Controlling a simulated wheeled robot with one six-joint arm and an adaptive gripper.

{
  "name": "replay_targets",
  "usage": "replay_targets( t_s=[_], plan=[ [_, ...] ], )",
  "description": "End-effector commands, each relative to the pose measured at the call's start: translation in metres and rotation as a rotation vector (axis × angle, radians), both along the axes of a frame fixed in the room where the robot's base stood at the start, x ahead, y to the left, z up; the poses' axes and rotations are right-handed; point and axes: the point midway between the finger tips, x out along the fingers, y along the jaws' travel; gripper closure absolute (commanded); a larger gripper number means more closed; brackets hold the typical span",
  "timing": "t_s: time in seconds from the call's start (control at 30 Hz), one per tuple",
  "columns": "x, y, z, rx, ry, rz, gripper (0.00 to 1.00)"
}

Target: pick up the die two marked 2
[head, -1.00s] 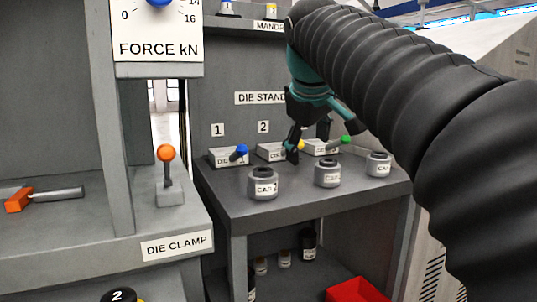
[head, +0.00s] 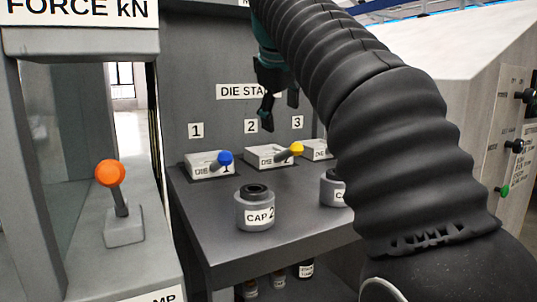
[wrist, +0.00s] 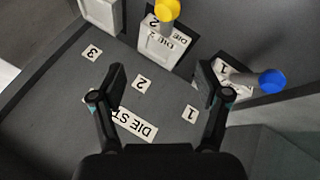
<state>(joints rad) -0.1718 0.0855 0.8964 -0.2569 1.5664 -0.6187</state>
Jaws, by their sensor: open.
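The die two (head: 266,156) is a pale block with a handle ending in a yellow knob (head: 296,149). It lies on the die stand below number 2, between die one (head: 204,171) with a blue knob and a third block (head: 316,151). My gripper (head: 279,109) is open and empty, above and apart from die two. In the wrist view, die two (wrist: 163,47) is beyond my open fingertips (wrist: 161,78), a little above the middle of the gap. Its yellow knob (wrist: 167,9) is cut by the top edge.
Die one (wrist: 228,75) is close to the right finger in the wrist view. The cap marked 2 (head: 256,211) stands at the stand's front, with another cap (head: 332,190) partly behind my arm. An orange-knobbed lever (head: 111,175) is at left.

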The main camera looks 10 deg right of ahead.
Motion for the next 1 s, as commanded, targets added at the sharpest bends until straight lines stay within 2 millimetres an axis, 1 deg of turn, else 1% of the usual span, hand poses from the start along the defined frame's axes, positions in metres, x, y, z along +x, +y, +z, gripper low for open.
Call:
replay_targets(
  t_s=[0.03,0.2,0.4,0.73,1.0],
  plan=[
    [0.004,-0.001,-0.008,-0.001,0.003,-0.001,0.25],
    [0.021,-0.007,-0.034,0.000,0.004,-0.002,0.25],
    [0.040,-0.011,-0.058,0.000,0.003,0.000,0.25],
    [0.051,-0.014,-0.072,0.000,0.001,0.000,0.25],
    [0.072,-0.020,-0.101,0.000,0.002,-0.001,0.25]
  ],
)
